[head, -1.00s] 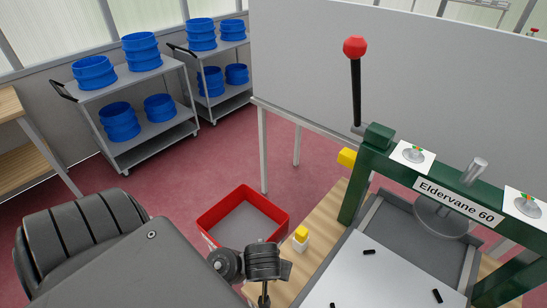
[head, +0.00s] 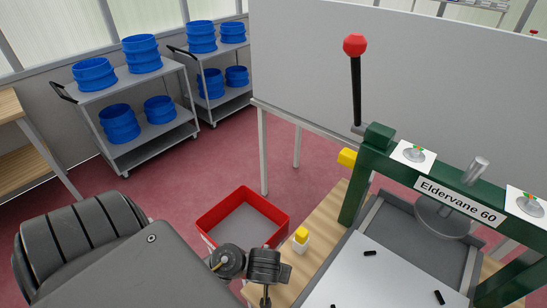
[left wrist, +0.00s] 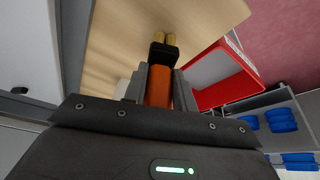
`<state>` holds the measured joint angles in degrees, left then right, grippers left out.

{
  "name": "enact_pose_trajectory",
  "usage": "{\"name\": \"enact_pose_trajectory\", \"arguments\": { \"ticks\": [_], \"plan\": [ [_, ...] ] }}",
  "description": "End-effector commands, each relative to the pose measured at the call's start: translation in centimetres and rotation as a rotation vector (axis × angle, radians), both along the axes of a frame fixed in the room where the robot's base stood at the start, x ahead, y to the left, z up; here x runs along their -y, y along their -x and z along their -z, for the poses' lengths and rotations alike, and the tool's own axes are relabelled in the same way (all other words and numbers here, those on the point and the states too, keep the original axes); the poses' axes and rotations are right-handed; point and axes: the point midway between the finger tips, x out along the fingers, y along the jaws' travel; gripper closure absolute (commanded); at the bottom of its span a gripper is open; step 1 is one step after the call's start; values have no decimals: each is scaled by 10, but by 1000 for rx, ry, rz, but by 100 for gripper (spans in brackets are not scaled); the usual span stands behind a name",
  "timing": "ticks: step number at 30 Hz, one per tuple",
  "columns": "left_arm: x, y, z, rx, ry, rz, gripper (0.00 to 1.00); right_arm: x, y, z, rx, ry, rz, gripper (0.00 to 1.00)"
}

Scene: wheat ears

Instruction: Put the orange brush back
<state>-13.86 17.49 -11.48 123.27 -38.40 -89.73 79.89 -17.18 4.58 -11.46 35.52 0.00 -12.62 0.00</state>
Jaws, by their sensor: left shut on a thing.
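The orange brush (left wrist: 158,88) shows in the left wrist view, with an orange handle, a black collar and yellowish tips. My left gripper (left wrist: 160,82) is shut on its handle, one grey finger on each side. The tips point away from the wrist camera, toward the pale wooden surface (left wrist: 115,38); I cannot tell whether they touch it. In the head view, dark parts of my left arm show at the bottom centre, but the brush and fingertips cannot be made out. My right gripper is in neither view.
A red-rimmed bin (head: 276,198) stands left of the wooden bench (head: 327,225); it also shows in the left wrist view (left wrist: 222,92). A green-framed press (head: 377,160) with a red-knobbed lever (head: 355,80) and a yellow-topped white block (head: 301,240) are on the bench. Trolleys (head: 150,85) hold blue sieves.

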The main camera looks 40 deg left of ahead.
Motion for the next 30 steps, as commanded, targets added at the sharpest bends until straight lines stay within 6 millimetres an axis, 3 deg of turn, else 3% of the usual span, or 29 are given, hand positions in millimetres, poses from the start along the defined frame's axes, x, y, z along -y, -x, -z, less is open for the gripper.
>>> {"name": "enact_pose_trajectory", "arguments": {
  "ticks": [1, 2, 6, 18, 30],
  "plan": [
    [0, 0, 4, 0, 0, 1, 99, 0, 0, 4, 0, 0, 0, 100],
    [0, 0, 2, 0, 0, 1, 69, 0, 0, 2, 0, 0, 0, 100],
    [0, 0, 2, -1, -1, 1, 51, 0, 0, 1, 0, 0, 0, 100],
    [1, 2, -8, 1, 1, -1, 51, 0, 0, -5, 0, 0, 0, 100],
    [13, 27, -81, 3, 2, -1, 51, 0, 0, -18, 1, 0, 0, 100]
  ]
}}
